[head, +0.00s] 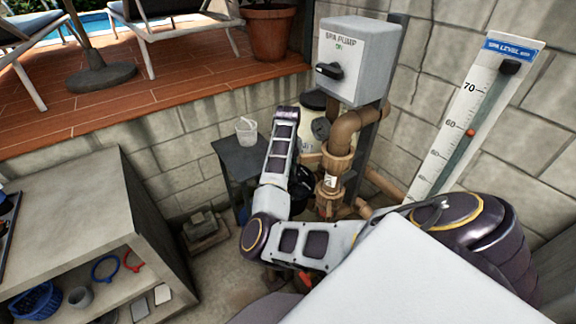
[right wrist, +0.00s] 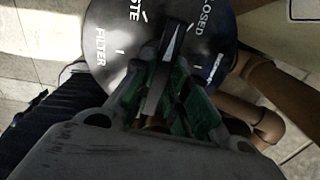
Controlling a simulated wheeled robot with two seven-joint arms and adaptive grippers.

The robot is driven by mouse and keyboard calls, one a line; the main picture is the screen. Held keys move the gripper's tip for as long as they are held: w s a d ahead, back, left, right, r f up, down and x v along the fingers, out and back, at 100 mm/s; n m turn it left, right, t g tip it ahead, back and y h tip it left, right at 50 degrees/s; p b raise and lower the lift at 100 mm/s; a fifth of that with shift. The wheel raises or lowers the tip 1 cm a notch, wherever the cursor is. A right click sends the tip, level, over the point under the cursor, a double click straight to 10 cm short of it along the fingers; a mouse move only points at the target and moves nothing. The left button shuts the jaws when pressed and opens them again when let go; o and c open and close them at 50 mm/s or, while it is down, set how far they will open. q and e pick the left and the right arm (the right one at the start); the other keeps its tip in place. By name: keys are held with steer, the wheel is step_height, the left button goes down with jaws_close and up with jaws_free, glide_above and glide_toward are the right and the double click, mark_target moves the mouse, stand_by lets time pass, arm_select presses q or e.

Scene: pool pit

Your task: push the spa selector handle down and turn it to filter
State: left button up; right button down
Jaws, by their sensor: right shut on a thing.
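The spa selector's dark round dial (right wrist: 103,45) shows in the right wrist view, with white lettering reading FILTER at left, part of a word ending STE at top left and CLOSED at top right. The selector handle (right wrist: 171,48), with a pale pointer, lies across the dial and points up between the STE word and CLOSED. My right gripper (right wrist: 170,80) is shut on the handle, its green-padded fingers on either side. In the head view the right gripper (head: 302,180) is partly hidden behind my forearm, and the dial cannot be made out. My left gripper is out of view.
The grey spa pump box (head: 358,62) is above. A small dark table (head: 228,153) holds a white bucket (head: 246,130). A concrete shelf (head: 85,190) stands left.

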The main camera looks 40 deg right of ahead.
steer(key=shift+s+f+n+p, duration=0.1)
steer(key=shift+n+p, duration=0.55)
steer(key=shift+n, duration=1.15)
steer(key=shift+f+n+p, duration=0.1)
steer(key=shift+n+p, duration=0.5)
steer(key=shift+n, duration=1.2)
steer(key=c, duration=1.3)
jaws_free()
steer(key=shift+r, duration=0.1)
steer(key=shift+r, duration=0.1)
steer(key=shift+r+p, duration=1.55)
steer(key=shift+r, duration=1.95)
steer(key=shift+f, duration=0.1)
